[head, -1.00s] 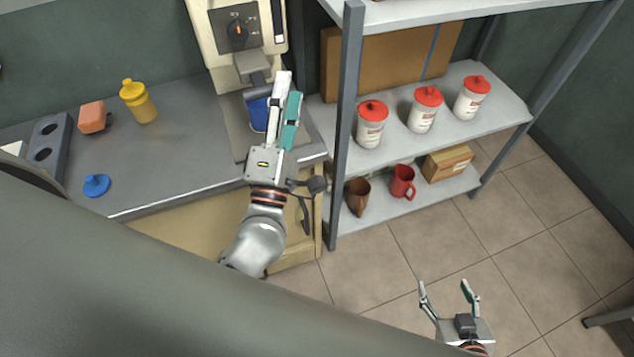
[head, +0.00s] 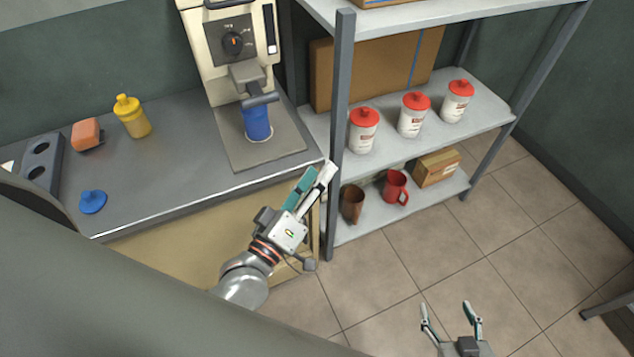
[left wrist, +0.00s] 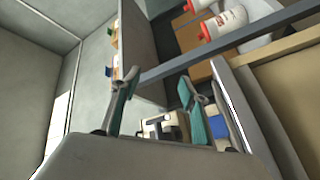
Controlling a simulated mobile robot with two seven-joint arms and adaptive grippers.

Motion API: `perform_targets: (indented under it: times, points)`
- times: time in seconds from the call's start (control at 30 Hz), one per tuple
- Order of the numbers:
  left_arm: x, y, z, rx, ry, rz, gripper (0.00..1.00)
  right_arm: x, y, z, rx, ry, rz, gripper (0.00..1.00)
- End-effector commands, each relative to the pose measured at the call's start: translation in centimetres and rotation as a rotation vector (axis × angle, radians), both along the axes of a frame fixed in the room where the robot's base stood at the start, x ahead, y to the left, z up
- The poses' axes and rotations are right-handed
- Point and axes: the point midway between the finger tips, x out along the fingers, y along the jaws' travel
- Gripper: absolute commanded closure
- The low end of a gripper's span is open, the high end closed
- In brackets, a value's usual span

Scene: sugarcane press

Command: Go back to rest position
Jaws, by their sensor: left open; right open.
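My left gripper (head: 314,182) is open and empty in the head view, in front of the counter's front edge and near the shelf post. Its two fingers also show apart in the left wrist view (left wrist: 160,105). My right gripper (head: 450,315) is open and empty above the tiled floor at the bottom right. The blue cup (head: 257,122) stands upright under the spout of the cream press (head: 228,60), apart from both grippers.
The grey counter (head: 170,165) holds a yellow bottle (head: 132,117), an orange block (head: 87,134) and a blue lid (head: 93,201). The shelf post (head: 340,130) stands close to my left gripper. Red-lidded jars (head: 363,132) stand on the shelf. The floor (head: 480,240) is clear.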

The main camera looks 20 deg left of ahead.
Motion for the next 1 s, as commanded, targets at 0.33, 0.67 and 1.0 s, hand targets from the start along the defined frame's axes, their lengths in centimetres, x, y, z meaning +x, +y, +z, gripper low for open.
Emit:
perform_targets:
  times: [0.33,0.67,1.0]
  points:
    - [-0.2,-0.1,-0.9,0.043,0.015,-0.007,0.56,0.0,0.0,-0.1,0.000,0.001,0.000,0.38]
    - [-0.2,-0.1,-0.9,0.041,0.015,-0.007,0.56,-0.1,0.0,-0.1,0.001,0.001,0.000,0.38]
    - [-4.2,-0.1,-11.6,0.517,0.201,-0.104,0.56,-0.2,0.1,-0.4,0.006,0.006,-0.001,0.38]
